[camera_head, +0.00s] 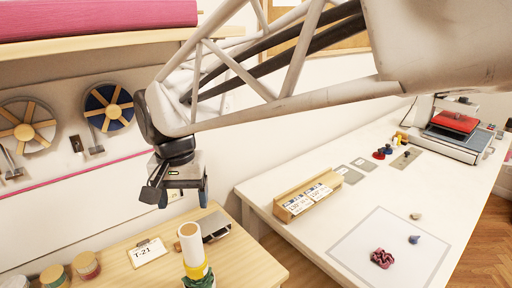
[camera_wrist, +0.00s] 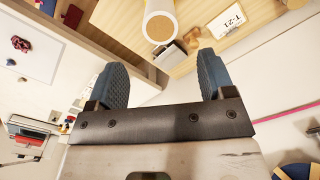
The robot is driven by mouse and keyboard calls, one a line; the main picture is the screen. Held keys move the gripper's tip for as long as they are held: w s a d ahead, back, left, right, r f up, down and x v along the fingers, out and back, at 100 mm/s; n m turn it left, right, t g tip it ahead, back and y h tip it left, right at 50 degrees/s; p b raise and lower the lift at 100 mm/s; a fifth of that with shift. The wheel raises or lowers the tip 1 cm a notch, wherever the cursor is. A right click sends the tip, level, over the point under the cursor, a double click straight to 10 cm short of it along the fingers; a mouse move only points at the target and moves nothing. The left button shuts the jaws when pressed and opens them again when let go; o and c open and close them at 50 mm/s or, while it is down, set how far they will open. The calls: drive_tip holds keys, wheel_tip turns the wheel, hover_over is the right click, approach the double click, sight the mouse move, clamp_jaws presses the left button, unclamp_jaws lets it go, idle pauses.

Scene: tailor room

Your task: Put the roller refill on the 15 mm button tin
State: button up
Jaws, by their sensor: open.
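A white upright roll with a tan top, which looks like the roller refill (camera_head: 192,246), stands on the wooden table at the bottom of the head view. A yellow band and something green show at its lower end. In the wrist view its tan end (camera_wrist: 161,26) lies beyond the fingertips. My gripper (camera_head: 184,199) is open and empty, above the table and apart from the roll; its two blue fingers (camera_wrist: 161,75) are spread in the wrist view.
A T-21 card (camera_head: 149,252) and a grey box (camera_head: 217,226) are near the roll. A white table (camera_head: 330,225) to the right holds a wooden card holder (camera_head: 307,196), a dark red piece (camera_head: 382,258) and a machine (camera_head: 452,133). A gap separates the tables.

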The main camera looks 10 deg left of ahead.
idle(0.4)
drive_tip(key=d+f+m+t, duration=0.1)
drive_tip(key=d, duration=2)
drive_tip(key=s+d+f, duration=0.2)
drive_tip(key=s+d, duration=0.2)
drive_tip(key=d, duration=0.4)
drive_tip(key=s+d+f+m+t, duration=0.1)
drive_tip(key=s+d+f, duration=0.2)
drive_tip(key=d, duration=0.6)
drive_tip(key=shift+s+t, duration=0.3)
drive_tip(key=shift+s, duration=0.7)
drive_tip(key=shift+c, duration=1.3)
drive_tip(key=shift+r, duration=0.1)
